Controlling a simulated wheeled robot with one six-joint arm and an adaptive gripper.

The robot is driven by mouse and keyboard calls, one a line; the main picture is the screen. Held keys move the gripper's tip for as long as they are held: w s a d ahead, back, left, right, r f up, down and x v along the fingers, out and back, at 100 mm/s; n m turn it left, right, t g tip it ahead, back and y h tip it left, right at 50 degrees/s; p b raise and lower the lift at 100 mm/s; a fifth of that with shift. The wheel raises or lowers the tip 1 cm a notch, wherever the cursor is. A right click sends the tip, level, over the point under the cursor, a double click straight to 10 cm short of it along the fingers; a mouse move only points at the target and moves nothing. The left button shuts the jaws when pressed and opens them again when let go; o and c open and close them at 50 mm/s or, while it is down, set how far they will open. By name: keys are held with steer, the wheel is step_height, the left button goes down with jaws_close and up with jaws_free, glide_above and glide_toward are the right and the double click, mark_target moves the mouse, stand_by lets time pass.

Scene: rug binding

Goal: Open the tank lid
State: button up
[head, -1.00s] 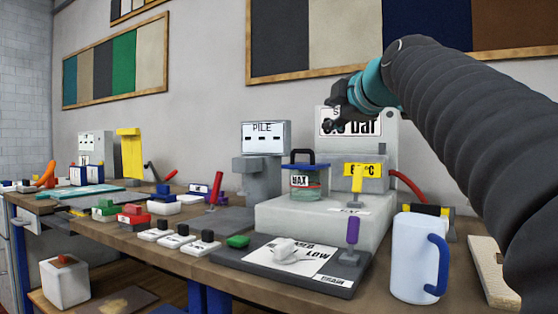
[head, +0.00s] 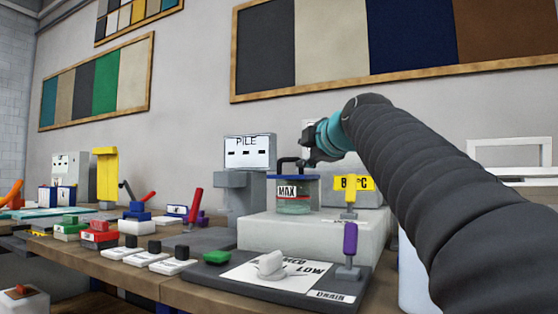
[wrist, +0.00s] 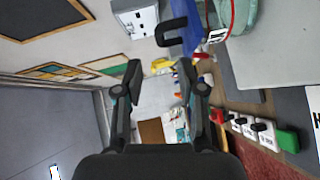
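The tank (head: 294,199) is a clear, greenish jar with a MAX label, standing on a pale machine block. Its blue lid (head: 300,178) is seated on top and carries a black handle (head: 283,160). In the wrist view, the handle (wrist: 171,31), blue lid (wrist: 190,28) and part of the tank (wrist: 243,18) show at the top. My gripper (head: 308,156) is at the handle's upper right, very close to it; contact cannot be told. In the wrist view my gripper (wrist: 160,72) has its fingers spread with nothing between them.
The grey PILE unit (head: 247,153) stands left of the tank. A dial plate (head: 270,285) and several switches (head: 173,266) lie in front. The air above the lid's left is clear.

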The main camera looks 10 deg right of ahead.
mark_target(290, 159)
steer(key=w, duration=0.3)
steer(key=w+a+p, duration=0.1)
steer(key=w, duration=0.2)
steer(key=w+f, duration=0.1)
steer(key=w, duration=0.2)
steer(key=shift+a, duration=0.3)
jaws_close()
